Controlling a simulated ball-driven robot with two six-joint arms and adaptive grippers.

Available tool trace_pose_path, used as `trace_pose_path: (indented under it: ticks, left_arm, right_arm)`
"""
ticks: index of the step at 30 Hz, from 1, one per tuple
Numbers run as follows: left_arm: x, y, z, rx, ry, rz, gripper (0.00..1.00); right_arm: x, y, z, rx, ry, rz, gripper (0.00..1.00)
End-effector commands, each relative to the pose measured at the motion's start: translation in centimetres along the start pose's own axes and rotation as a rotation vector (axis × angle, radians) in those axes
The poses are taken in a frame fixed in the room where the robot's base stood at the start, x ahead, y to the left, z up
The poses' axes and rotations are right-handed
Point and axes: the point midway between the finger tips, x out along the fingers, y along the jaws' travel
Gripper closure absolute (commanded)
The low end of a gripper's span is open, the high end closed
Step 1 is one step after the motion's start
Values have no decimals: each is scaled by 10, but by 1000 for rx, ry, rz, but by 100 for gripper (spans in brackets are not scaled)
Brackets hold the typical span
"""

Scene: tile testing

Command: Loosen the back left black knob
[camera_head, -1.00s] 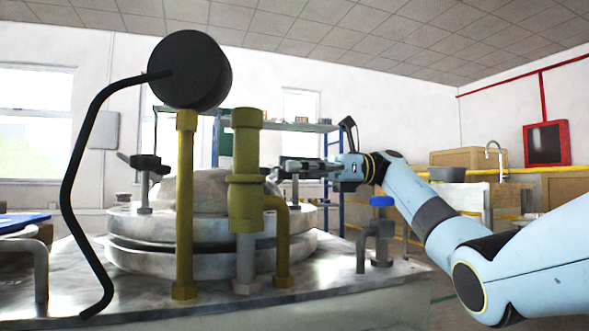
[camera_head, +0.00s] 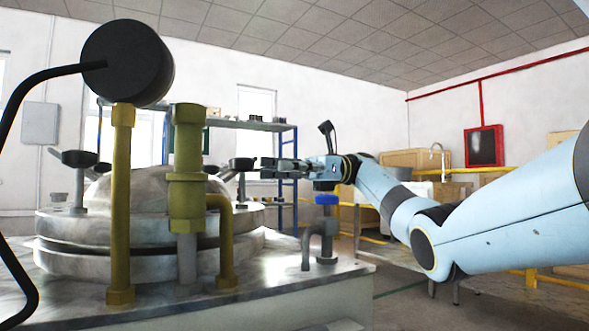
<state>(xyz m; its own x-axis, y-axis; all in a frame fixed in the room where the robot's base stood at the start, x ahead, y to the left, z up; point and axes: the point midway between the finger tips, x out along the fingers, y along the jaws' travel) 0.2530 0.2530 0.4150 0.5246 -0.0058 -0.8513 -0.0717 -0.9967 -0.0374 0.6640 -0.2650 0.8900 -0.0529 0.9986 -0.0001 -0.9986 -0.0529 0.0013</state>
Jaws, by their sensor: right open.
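A round steel lid (camera_head: 60,222) sits on the metal bench. A black knob (camera_head: 79,158) stands on a post at the left side of the lid. Another black knob (camera_head: 240,165) stands on a post at the lid's right side. My right gripper (camera_head: 268,168) is open at the same height, its fingertips at or just right of this right-hand knob. I cannot tell whether they touch it or how they line up in depth. The lid's far side is partly hidden by brass pipes. My left gripper is out of view.
Brass pipes (camera_head: 188,150) with a round black gauge (camera_head: 128,62) stand in front of the lid. A blue-topped valve (camera_head: 326,199) stands on the bench below my right gripper. A blue shelf (camera_head: 288,190) is behind. Bench top (camera_head: 290,283) is clear at front right.

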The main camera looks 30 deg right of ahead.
Motion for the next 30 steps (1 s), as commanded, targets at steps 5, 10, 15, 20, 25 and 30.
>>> trace_pose_path:
  ticks: [5, 10, 15, 20, 25, 30]
  left_arm:
    - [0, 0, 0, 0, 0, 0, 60]
    - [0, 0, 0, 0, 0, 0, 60]
    - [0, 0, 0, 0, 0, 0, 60]
    - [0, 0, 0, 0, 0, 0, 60]
    - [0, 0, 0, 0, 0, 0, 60]
    - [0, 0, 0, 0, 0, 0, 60]
  right_arm:
    - [-32, -1, 1, 1, -1, -3, 36]
    - [-43, 0, 0, 1, 0, -1, 36]
    - [-44, 0, 0, 0, 0, 0, 36]
    - [-44, 0, 0, 0, 0, 0, 36]
    - [-44, 0, 0, 0, 0, 0, 36]
    - [-44, 0, 0, 0, 0, -1, 36]
